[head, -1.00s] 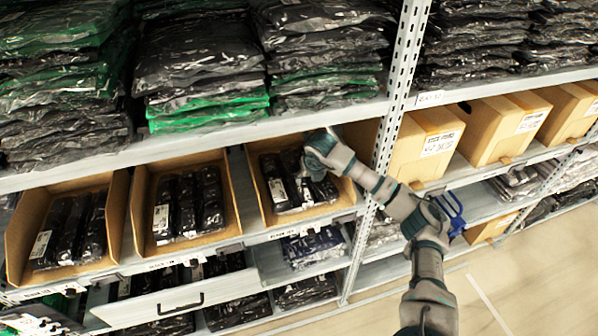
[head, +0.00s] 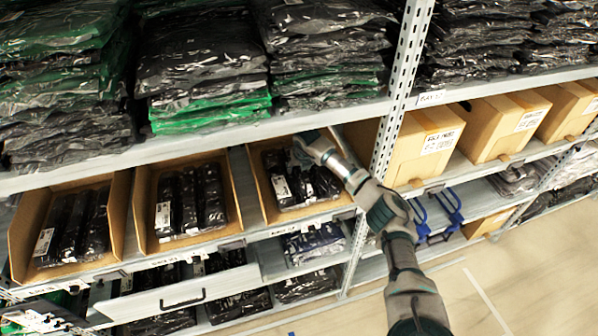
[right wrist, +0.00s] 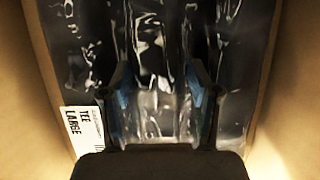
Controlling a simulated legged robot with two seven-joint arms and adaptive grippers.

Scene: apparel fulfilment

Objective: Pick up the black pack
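Black packs in clear plastic lie side by side in the rightmost open cardboard bin (head: 257,180) on the middle shelf. My right gripper (head: 300,158) reaches into this bin from the right, and its tips are hidden in the head view. In the right wrist view, my right gripper (right wrist: 158,85) has its two fingers apart, one on each side of the middle black pack (right wrist: 158,40). Whether the fingers touch it cannot be told. A white label reading "TEE LARGE" (right wrist: 82,130) lies at the lower left. My left gripper is not in view.
Two more open bins with black packs, the middle one (head: 141,215) and the left one (head: 22,235), stand to the left. A shelf with stacked bagged garments (head: 200,65) hangs above. A perforated metal post (head: 402,85) stands just right of the bin.

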